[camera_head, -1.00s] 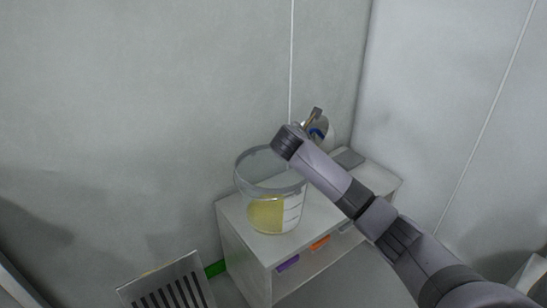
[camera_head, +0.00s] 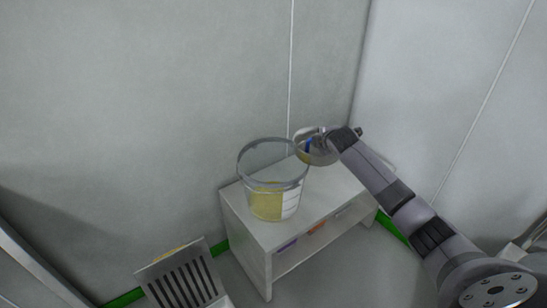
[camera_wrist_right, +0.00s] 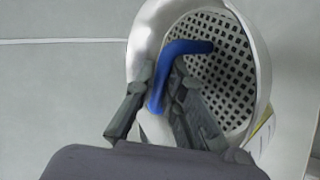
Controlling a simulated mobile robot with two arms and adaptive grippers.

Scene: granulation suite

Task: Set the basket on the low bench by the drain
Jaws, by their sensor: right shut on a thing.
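The basket (camera_head: 321,156) is a pale metal bowl with a blue handle; the wrist view shows its perforated inside (camera_wrist_right: 226,66). My right gripper (camera_wrist_right: 160,92) is shut on it at the blue handle (camera_wrist_right: 187,47), one finger on each side. In the head view the fingers are mostly hidden behind the wrist. The basket hangs over the back part of the low white bench (camera_head: 258,238), just right of the bucket; I cannot tell whether it touches the bench top. My left gripper is not in view.
A clear bucket (camera_head: 268,203) with yellow content stands on the bench's left part. Orange (camera_head: 317,228) and purple (camera_head: 287,245) items sit on the shelf below. Walls close in behind and right. The bench top's front right part looks free.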

